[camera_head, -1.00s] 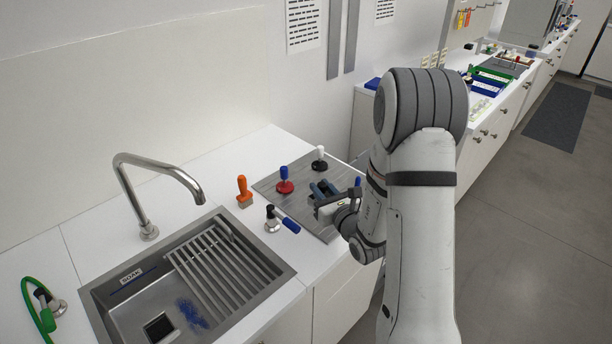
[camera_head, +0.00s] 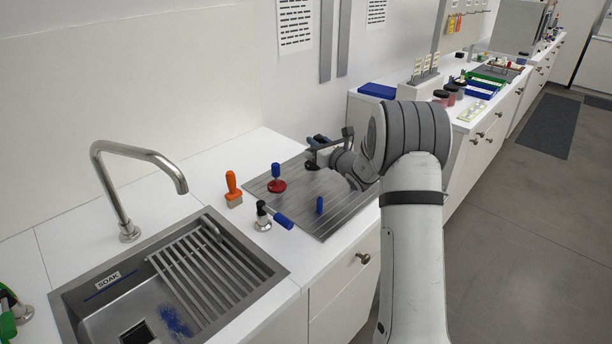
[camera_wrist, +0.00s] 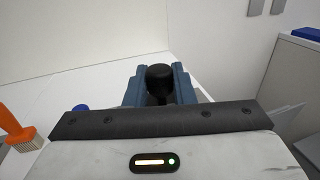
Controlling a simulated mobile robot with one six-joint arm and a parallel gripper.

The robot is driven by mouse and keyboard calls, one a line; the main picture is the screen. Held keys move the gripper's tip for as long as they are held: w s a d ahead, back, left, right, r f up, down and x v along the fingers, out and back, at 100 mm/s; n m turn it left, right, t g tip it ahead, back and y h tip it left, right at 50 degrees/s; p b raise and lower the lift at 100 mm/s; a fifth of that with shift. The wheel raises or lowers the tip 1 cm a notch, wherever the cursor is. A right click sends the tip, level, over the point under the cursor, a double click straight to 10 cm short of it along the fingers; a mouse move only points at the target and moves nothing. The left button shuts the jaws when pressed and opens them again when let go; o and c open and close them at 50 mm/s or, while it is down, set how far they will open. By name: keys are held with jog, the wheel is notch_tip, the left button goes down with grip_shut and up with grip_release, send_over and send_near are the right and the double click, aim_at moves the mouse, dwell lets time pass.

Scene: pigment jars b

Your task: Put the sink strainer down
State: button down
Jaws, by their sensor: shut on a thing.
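My gripper (camera_head: 318,143) is above the back of the grey ribbed drainboard (camera_head: 340,215), right of the sink. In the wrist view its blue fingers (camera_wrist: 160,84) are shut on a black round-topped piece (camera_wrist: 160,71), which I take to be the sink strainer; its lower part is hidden. In the head view a dark round shape (camera_head: 311,166) shows just below the fingers. I cannot tell whether it belongs to the held piece or stands on the board.
On the drainboard stand a red disc with a blue handle (camera_head: 277,179) and a blue peg (camera_head: 319,205). The sink (camera_head: 165,285) has a tall faucet (camera_head: 125,190). The board's front middle is clear.

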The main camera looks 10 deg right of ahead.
jog(key=shift+f+p, duration=0.45)
jog(key=shift+f, duration=3.55)
jog(key=shift+f, duration=0.15)
jog(key=c, duration=1.2)
grip_release()
jog(key=shift+c, duration=0.2)
